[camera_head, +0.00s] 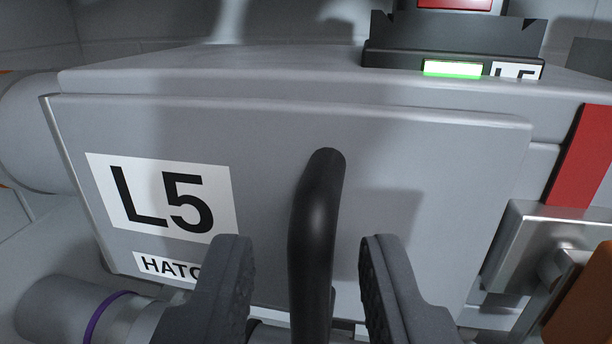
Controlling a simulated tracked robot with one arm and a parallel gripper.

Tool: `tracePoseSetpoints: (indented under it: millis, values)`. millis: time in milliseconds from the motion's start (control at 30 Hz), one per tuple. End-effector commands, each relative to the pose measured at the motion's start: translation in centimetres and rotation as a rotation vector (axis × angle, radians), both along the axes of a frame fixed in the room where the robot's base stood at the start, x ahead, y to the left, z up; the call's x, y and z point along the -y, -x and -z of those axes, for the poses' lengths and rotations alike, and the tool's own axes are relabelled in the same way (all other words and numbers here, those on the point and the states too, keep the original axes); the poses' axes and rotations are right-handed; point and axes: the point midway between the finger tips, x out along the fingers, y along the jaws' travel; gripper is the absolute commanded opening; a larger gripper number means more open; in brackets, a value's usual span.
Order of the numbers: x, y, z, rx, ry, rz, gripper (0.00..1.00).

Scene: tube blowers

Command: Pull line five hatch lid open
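The line five hatch lid (420,160) is a grey panel across the middle of the view, with a white "L5" label (160,195) and a partly hidden "HATC" label below it. It appears closed against its housing. A black bar handle (315,230) stands out from the lid. My gripper (307,255) is open, with one dark finger on each side of the handle and a visible gap on both sides. The handle's lower end runs out of the bottom of the picture.
A metal latch block (545,245) with an orange part (590,300) stands at the right, beside a red strip (580,155). A black unit with a lit green bar (452,69) sits on top. A pipe with a purple ring (105,315) lies at lower left.

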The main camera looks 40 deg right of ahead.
Motion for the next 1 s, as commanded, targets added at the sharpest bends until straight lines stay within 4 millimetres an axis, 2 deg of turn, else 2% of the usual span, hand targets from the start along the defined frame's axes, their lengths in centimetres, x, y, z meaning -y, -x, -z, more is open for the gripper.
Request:
tracePoseSetpoints:
  millis: [200,600,633,733,833,867,1000]
  values:
    - [1.4,-1.4,0.0,0.001,-0.001,0.002,0.29]
    - [1.9,-1.8,-0.1,-0.001,-0.001,0.004,0.29]
    - [1.9,-1.8,-0.1,-0.001,-0.001,0.004,0.26]
    - [1.9,-1.8,-0.1,0.000,0.000,0.004,0.00]
    - [1.8,-1.8,-0.1,0.000,0.000,0.003,0.00]
    - [1.1,-1.9,-0.1,-0.001,0.001,0.000,0.00]
    - [1.5,-1.9,-0.2,0.001,0.001,0.005,0.00]
